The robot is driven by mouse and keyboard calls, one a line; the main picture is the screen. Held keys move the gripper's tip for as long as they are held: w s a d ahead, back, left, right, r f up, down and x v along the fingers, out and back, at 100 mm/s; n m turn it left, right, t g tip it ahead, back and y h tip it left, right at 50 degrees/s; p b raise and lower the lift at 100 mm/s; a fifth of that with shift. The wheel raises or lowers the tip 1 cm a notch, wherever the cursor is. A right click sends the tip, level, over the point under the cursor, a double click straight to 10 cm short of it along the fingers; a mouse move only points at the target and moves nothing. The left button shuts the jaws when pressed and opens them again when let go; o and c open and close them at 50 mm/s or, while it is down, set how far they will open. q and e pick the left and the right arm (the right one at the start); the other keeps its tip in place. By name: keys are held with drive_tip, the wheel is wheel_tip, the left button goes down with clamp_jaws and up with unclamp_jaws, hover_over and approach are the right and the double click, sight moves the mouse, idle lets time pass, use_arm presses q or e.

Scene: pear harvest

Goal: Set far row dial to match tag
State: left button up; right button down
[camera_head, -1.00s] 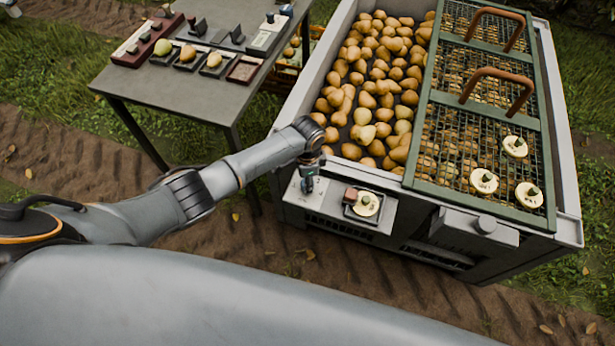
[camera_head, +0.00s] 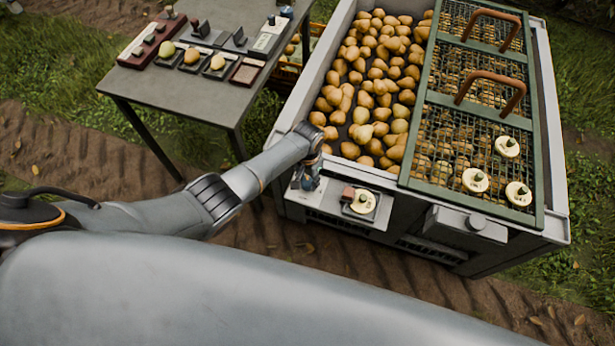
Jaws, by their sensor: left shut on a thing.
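Three cream dials with dark green pointers sit on the mesh lid: a farther one (camera_head: 507,146) and two nearer ones, left (camera_head: 475,180) and right (camera_head: 518,193). A fourth cream disc (camera_head: 362,202) lies on the small front shelf (camera_head: 330,213), beside a reddish-brown block (camera_head: 347,194). My left gripper (camera_head: 306,186) points down at the shelf's left end, left of the block and apart from the lid dials. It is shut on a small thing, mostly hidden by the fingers. No tag can be read at this size. My right gripper is not in view.
The green-framed mesh lid (camera_head: 414,142) with two brown handles covers the right part of the pear bin (camera_head: 562,120). Loose pears (camera_head: 370,95) fill the open left part. A grey table (camera_head: 165,90) with trays, pears and small blocks stands at the upper left.

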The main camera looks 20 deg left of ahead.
sight(308, 181)
use_arm(q)
drive_tip(key=shift+n, duration=0.3)
idle(0.4)
drive_tip(key=o, duration=1.2)
drive_tip(key=shift+r, duration=0.1)
wheel_tip(308, 181, up, 12)
drive_tip(key=shift+f, duration=0.1)
